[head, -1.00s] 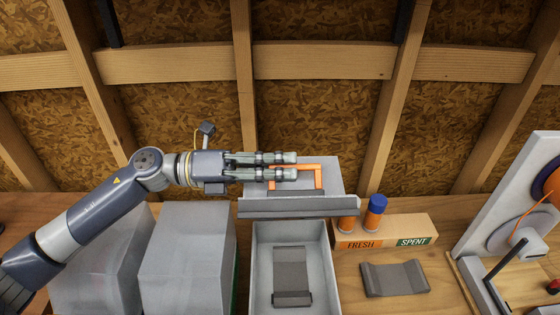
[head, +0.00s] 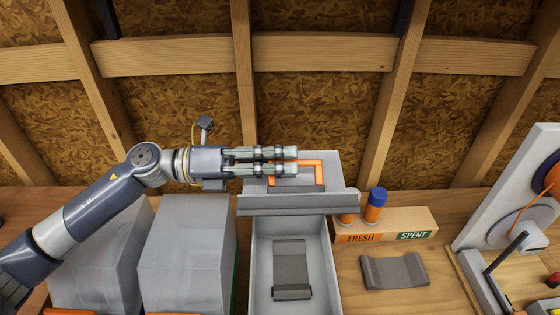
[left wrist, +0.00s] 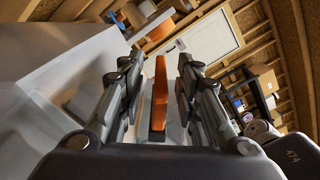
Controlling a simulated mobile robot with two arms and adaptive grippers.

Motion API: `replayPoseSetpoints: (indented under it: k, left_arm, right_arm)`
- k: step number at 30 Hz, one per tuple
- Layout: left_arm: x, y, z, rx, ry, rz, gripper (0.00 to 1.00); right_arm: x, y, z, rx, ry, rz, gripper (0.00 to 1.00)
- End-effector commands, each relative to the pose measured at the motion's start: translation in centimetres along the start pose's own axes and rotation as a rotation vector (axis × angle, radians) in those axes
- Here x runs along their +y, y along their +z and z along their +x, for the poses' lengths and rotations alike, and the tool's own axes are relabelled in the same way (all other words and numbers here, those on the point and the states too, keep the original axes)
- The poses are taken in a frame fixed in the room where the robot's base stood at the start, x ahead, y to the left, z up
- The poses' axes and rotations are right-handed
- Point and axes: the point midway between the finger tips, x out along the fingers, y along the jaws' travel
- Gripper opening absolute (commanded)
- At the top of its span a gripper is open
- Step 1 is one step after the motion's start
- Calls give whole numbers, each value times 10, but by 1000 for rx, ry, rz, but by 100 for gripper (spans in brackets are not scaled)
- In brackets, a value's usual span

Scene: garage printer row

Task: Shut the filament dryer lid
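The filament dryer (head: 327,262) is an open grey box on the bench in the head view, with a dark grey rest inside it. Its lid (head: 335,175) stands raised at the back of the box and carries an orange handle (head: 320,172). My left gripper (head: 296,161) comes in from the left with its fingers at the handle's upper left part. In the left wrist view the orange handle (left wrist: 160,95) lies between the two spread fingers, with a gap on each side. The left gripper is open. My right gripper is not in view.
Two closed grey boxes (head: 187,245) stand left of the dryer. Right of it are a box labelled FRESH and SPENT (head: 388,227), blue-topped and white-topped orange containers, a loose grey rest (head: 394,270) and a printer (head: 505,195). A wooden stud wall is behind.

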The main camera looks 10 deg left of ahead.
Motion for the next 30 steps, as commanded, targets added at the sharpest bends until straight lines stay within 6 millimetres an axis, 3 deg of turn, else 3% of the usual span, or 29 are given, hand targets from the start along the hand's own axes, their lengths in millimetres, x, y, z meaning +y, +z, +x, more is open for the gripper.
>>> replayPoseSetpoints:
  k: [5,18,24,30]
  left_arm:
    - [2,0,-19,-1,5,-2,31]
    - [2,0,-105,0,5,-2,31]
    - [1,0,-119,0,2,-1,31]
    - [1,0,-120,0,1,0,31]
  right_arm:
    - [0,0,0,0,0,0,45]
    - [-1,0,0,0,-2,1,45]
    - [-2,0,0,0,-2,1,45]
    - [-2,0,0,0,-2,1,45]
